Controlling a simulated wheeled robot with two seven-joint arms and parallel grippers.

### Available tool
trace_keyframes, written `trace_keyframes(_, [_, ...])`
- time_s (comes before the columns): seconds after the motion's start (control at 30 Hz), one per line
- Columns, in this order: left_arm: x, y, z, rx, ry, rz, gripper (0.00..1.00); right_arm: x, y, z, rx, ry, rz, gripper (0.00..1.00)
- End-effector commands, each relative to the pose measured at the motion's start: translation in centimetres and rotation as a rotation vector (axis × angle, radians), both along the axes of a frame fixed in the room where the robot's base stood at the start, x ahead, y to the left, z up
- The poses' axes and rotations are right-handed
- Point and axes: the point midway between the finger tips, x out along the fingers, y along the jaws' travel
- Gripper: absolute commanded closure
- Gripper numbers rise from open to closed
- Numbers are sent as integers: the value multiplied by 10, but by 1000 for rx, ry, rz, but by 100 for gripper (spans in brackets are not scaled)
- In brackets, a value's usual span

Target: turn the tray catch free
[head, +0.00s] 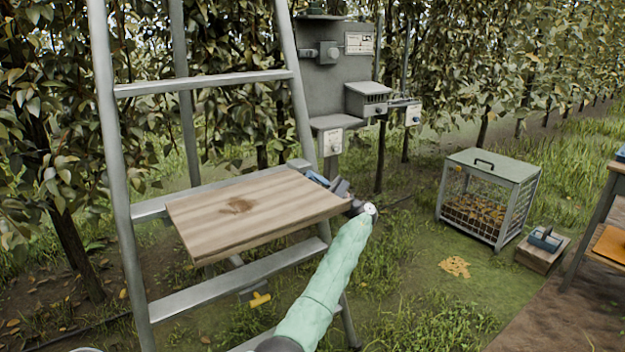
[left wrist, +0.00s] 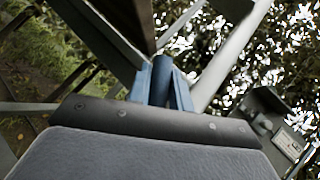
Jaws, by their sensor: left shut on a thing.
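The wooden tray (head: 255,210) rests level across the metal ladder (head: 108,160), with a dark stain on its top. My left arm, in a mint sleeve, reaches up to the tray's right edge. My left gripper (head: 326,183) is at the tray's far right corner. In the left wrist view, the blue fingers of my left gripper (left wrist: 165,92) are shut around a dark blue round piece, seemingly the tray catch (left wrist: 162,66). In the head view the catch is mostly hidden by the gripper. My right gripper is not in view.
A yellow T-handle (head: 260,300) hangs below the tray by a lower rung. A grey control box (head: 338,75) stands behind the ladder. A wire cage (head: 480,212) and a small crate (head: 540,255) stand on the grass at right. A table (head: 607,200) is at the right edge.

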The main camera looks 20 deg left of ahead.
Motion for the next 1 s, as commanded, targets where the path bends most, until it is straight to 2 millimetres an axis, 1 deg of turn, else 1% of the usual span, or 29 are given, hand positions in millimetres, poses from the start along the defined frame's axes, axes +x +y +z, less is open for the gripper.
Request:
trace_keyframes(0.03, [-1,0,-3,12,21,2,100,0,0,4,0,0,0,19])
trace_keyframes(0.17, [-1,1,-2,63,84,2,100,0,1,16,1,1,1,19])
trace_keyframes(0.3, [-1,1,-1,145,189,2,100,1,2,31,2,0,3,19])
trace_keyframes(0.5, [-1,1,-1,247,319,2,100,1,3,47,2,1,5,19])
trace_keyframes(0.7, [-1,0,-3,323,419,2,100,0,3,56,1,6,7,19])
trace_keyframes(1.0, [0,0,-4,384,497,0,100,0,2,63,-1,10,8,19])
